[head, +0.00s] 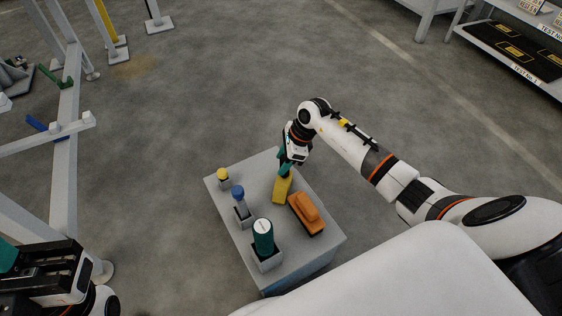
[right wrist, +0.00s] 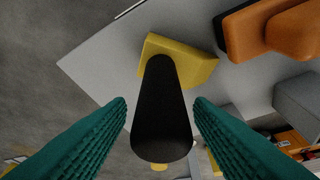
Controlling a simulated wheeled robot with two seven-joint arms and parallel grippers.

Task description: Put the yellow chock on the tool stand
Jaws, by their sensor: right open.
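The yellow chock (head: 282,189) appears to rest on the grey top of the tool stand (head: 306,254), left of an orange item. It also shows in the right wrist view (right wrist: 196,66), just beyond my fingertips and partly hidden by a black tapered shape. My right gripper (head: 285,169) is right above and behind the chock.
The stand also holds an orange item (head: 307,212), a teal cylinder (head: 263,238), a blue-topped piece (head: 239,193) and a yellow-topped piece (head: 223,174) in grey holders. A grey frame (head: 66,160) stands at left, shelves (head: 515,62) at upper right. Floor behind the stand is clear.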

